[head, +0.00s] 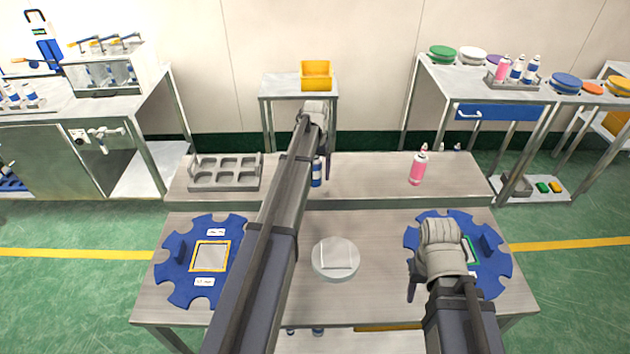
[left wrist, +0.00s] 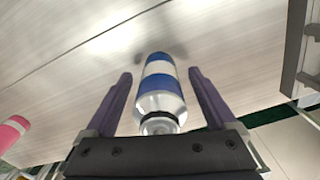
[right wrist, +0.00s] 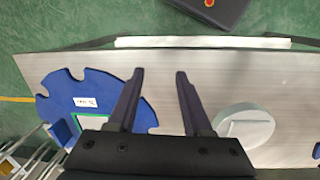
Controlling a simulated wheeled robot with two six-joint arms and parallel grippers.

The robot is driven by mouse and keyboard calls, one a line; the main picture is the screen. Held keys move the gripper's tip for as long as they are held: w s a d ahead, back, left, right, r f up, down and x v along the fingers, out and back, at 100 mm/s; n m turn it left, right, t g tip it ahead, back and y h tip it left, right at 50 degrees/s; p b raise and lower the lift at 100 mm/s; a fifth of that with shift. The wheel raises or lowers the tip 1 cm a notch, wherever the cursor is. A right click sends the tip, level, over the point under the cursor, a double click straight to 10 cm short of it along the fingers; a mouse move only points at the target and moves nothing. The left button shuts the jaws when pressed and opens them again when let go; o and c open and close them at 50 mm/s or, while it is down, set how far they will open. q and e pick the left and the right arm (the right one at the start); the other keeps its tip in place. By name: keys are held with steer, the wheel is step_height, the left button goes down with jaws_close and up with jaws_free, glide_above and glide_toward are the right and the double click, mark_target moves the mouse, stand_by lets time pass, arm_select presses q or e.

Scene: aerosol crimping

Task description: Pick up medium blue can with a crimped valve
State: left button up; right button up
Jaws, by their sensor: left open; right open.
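A blue can (head: 316,172) with a white band stands on the raised shelf, partly hidden by my left arm in the head view. In the left wrist view the blue can (left wrist: 161,85) lies between the fingers, its silver top and valve towards the camera; I cannot tell whether the valve is crimped. My left gripper (left wrist: 160,74) is open, with a finger on each side of the can and visible gaps. My right gripper (right wrist: 160,72) is open and empty, above the table near the right blue notched plate (right wrist: 60,105).
A pink can (head: 418,168) stands to the right on the raised shelf (head: 370,185). A grey rack (head: 225,182) with empty holes sits at its left. A round grey disc (head: 335,259) and a left blue notched plate (head: 175,270) lie on the front table.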

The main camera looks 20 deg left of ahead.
arm_select(q)
steer(key=shift+f, duration=0.1)
jaws_close()
stand_by(0.8)
step_height(320, 180, up, 10)
steer(key=p, duration=1)
steer(key=shift+d, duration=0.1)
